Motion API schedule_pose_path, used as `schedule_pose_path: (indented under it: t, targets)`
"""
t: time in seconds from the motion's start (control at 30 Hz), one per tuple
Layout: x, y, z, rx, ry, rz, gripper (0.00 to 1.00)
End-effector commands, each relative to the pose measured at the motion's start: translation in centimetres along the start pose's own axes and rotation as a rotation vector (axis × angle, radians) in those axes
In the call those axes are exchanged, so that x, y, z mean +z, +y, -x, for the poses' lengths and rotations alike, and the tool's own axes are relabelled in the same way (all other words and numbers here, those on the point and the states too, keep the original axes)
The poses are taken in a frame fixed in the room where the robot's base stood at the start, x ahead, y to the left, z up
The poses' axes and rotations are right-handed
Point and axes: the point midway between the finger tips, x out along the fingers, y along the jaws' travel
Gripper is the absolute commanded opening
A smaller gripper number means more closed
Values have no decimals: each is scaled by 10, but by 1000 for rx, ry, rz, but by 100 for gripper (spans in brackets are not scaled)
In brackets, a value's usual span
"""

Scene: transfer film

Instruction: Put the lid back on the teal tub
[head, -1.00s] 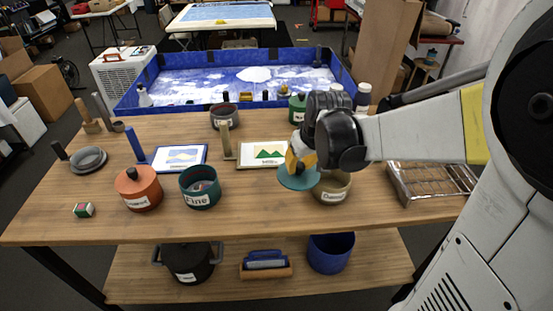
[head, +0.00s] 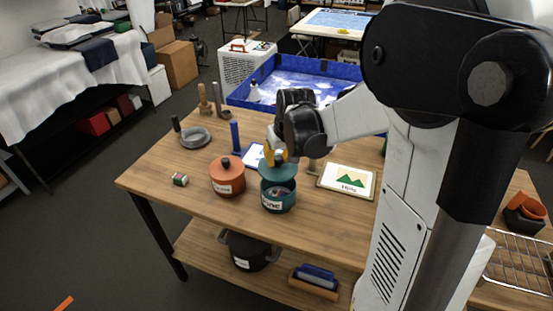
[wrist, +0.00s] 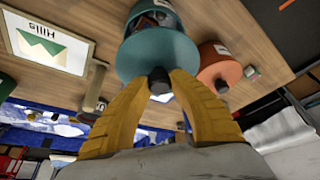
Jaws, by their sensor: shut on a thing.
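The teal tub (head: 278,204), labelled "Fine", stands upright on the wooden table, its opening partly showing contents. My gripper (head: 278,158) is shut on the dark knob of the teal lid (head: 274,172). The lid hangs just above the tub, shifted toward its back, so the front of the opening stays uncovered. In the wrist view the yellow fingers (wrist: 158,88) pinch the knob, and the lid (wrist: 158,55) covers part of the tub (wrist: 152,12). Whether the lid touches the rim at the back I cannot tell.
A lidded orange tub (head: 228,178) stands close on the left, with a small green-and-white block (head: 180,179) beyond it. A framed "Hills" picture (head: 346,180) lies to the right. A blue upright handle (head: 235,137) stands behind. The table's front left is clear.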

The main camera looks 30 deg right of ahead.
Motion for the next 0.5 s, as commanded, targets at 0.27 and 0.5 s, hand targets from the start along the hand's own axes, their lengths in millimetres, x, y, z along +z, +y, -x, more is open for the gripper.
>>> schedule_pose_path:
  t: [0.27,0.5]
  targets:
    - [8,0,-20,0,0,0,3]
    - [18,0,-44,0,0,1,3]
